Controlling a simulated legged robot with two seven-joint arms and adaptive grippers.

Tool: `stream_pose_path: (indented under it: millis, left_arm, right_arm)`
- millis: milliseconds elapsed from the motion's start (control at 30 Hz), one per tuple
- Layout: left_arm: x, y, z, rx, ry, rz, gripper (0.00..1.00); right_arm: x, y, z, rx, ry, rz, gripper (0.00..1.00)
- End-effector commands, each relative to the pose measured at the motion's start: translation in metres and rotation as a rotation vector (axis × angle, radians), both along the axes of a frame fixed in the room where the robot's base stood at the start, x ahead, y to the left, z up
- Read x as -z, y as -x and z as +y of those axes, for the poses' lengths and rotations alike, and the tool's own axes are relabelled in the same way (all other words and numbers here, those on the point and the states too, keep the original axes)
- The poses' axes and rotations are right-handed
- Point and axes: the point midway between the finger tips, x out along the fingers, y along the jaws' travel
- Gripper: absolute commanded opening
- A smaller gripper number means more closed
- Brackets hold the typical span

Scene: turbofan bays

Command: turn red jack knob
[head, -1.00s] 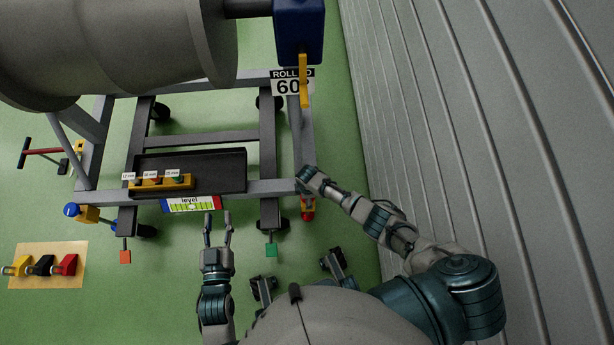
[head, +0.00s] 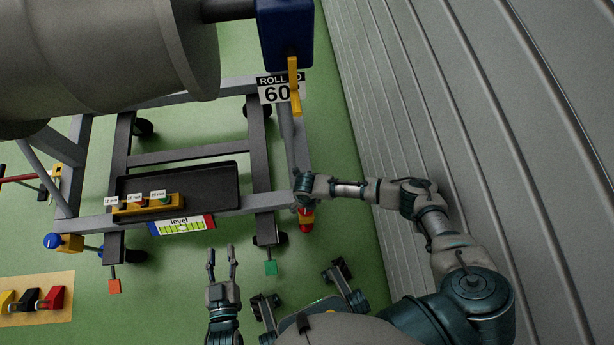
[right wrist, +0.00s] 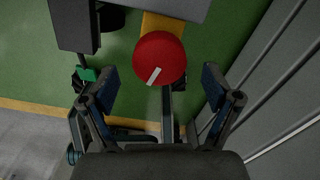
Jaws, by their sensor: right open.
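The red jack knob (right wrist: 160,58) is a round red disc with a white mark, on a yellow mount (right wrist: 162,22), in the right wrist view. It lies ahead of my open right gripper (right wrist: 168,88), centred between the two fingers and apart from them as far as I can see. In the head view the red knob (head: 306,222) sits at the right front corner of the cart, partly hidden beside my right gripper (head: 303,188). My left gripper (head: 222,262) is open and empty, in front of the cart.
A grey ribbed wall (head: 440,110) stands close on the right. A blue knob (head: 52,240) is at the left corner.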

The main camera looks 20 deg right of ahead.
Motion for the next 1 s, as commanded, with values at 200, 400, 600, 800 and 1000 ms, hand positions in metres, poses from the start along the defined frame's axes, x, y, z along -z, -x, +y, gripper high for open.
stream_pose_path:
  millis: [200,400,600,800,1000]
  left_arm:
    - [-0.059,-0.008,0.000,0.000,0.000,-0.063,0.40]
    - [-0.089,-0.011,0.000,0.001,0.000,-0.094,0.40]
    - [-0.100,-0.012,0.000,0.001,0.000,-0.104,0.40]
    - [-0.100,-0.012,0.000,0.001,0.000,-0.104,0.40]
    - [-0.100,-0.011,0.000,0.001,0.000,-0.104,0.40]
  right_arm:
    - [-0.057,-0.004,0.000,0.002,0.000,-0.009,0.88]
    - [-0.084,-0.002,0.000,0.003,0.000,-0.003,0.88]
    - [-0.095,-0.001,0.000,0.003,0.000,0.001,0.88]
    - [-0.094,0.000,0.000,0.004,0.000,0.004,0.88]
    - [-0.094,0.000,0.000,0.004,0.000,0.003,0.88]
